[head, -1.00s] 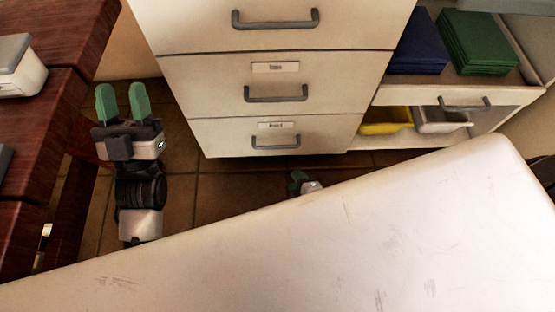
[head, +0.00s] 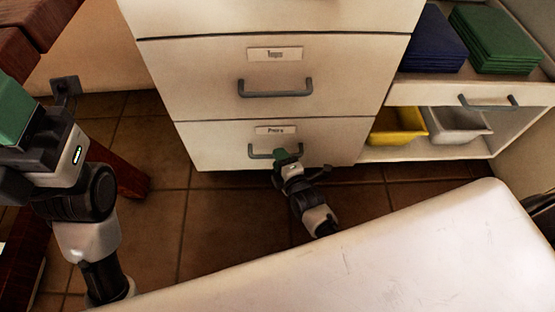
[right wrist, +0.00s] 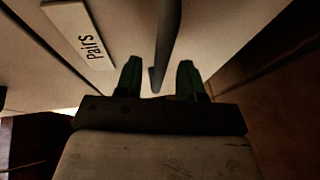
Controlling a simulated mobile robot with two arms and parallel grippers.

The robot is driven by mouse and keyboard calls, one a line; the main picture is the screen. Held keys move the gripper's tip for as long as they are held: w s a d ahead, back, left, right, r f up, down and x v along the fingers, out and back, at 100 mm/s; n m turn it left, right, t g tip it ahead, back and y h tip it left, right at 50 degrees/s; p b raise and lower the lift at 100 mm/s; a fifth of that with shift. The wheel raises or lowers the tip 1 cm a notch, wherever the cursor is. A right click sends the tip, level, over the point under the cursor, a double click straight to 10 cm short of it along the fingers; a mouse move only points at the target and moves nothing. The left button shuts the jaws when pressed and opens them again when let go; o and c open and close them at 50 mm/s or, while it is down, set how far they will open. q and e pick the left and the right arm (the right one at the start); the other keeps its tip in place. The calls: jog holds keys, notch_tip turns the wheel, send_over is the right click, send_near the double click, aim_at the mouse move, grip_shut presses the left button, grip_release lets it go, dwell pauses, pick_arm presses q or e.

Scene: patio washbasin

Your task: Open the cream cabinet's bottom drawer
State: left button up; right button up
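The cream cabinet (head: 165,88) stands ahead. Its bottom drawer (head: 215,147) is shut, with its front flush below the drawer above. The drawer's grey bar handle (head: 256,156) is partly hidden by my right gripper (head: 283,155). In the right wrist view, the handle (right wrist: 168,40) runs between the two green fingertips of my right gripper (right wrist: 158,70), which are apart. I cannot tell whether either finger touches it. A label (right wrist: 84,34) reading "Pairs" lies beside the handle. My left gripper (head: 14,110) is cut off by the left edge, so its opening is hidden.
A pale worn surface (head: 370,255) fills the lower right foreground. A dark red wooden table (head: 40,20) stands at left. A shelf unit at right holds blue (head: 430,40) and green stacks (head: 495,38), and yellow (head: 398,125) and white bins (head: 458,125). Tiled floor (head: 150,220) is clear before the cabinet.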

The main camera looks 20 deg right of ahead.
jog(key=shift+x, duration=0.95)
jog(key=shift+c, duration=0.2)
grip_shut()
